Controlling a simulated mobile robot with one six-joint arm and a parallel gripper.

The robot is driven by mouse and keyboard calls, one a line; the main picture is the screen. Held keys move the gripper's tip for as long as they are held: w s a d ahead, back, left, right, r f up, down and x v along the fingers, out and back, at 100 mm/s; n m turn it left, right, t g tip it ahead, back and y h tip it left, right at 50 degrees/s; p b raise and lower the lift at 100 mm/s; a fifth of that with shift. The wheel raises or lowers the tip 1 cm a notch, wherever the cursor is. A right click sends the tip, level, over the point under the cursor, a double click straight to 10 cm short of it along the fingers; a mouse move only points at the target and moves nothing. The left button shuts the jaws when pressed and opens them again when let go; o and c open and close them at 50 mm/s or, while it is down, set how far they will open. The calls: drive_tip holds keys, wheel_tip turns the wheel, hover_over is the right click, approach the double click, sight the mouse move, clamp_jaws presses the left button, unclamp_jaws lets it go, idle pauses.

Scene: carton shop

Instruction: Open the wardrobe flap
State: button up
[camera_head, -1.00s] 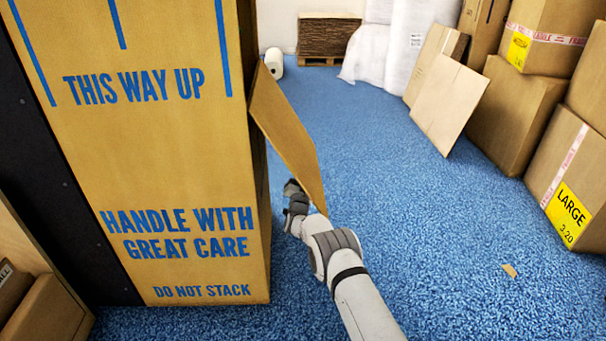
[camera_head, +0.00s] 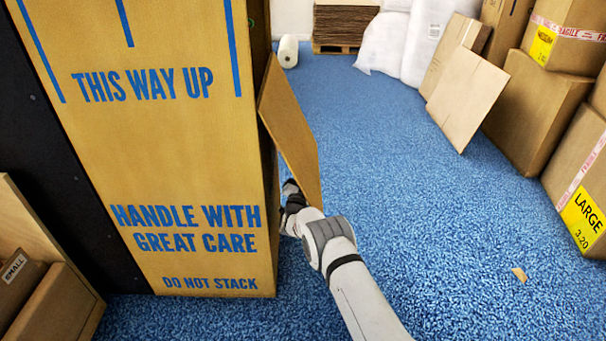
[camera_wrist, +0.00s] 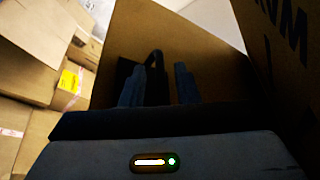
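The wardrobe carton (camera_head: 190,130) stands upright at the left in the head view, with blue lettering on its front. Its brown flap (camera_head: 290,130) stands out at an angle from the right side, partly open. In the wrist view the flap (camera_wrist: 200,45) fills the upper middle, and a dark loop-like shape (camera_wrist: 154,62) shows against it. My gripper (camera_wrist: 157,88) has its two fingers apart on either side of that shape, pointing at the flap. Whether they touch it I cannot tell. In the head view my gripper is at the flap's lower edge, its tips partly hidden.
Cartons (camera_head: 545,110) are stacked along the right, with flat cardboard sheets (camera_head: 467,100) leaning beside them. A white roll (camera_head: 288,51) and a pallet of cardboard (camera_head: 343,25) are at the back. Small boxes (camera_head: 50,300) sit at lower left. The blue floor (camera_head: 400,190) between is mostly clear.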

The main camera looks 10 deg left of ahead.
drive_tip(key=shift+s, duration=0.25)
drive_tip(key=p+v, duration=0.3)
drive_tip(key=v, duration=0.4)
drive_tip(key=shift+s+f, duration=0.15)
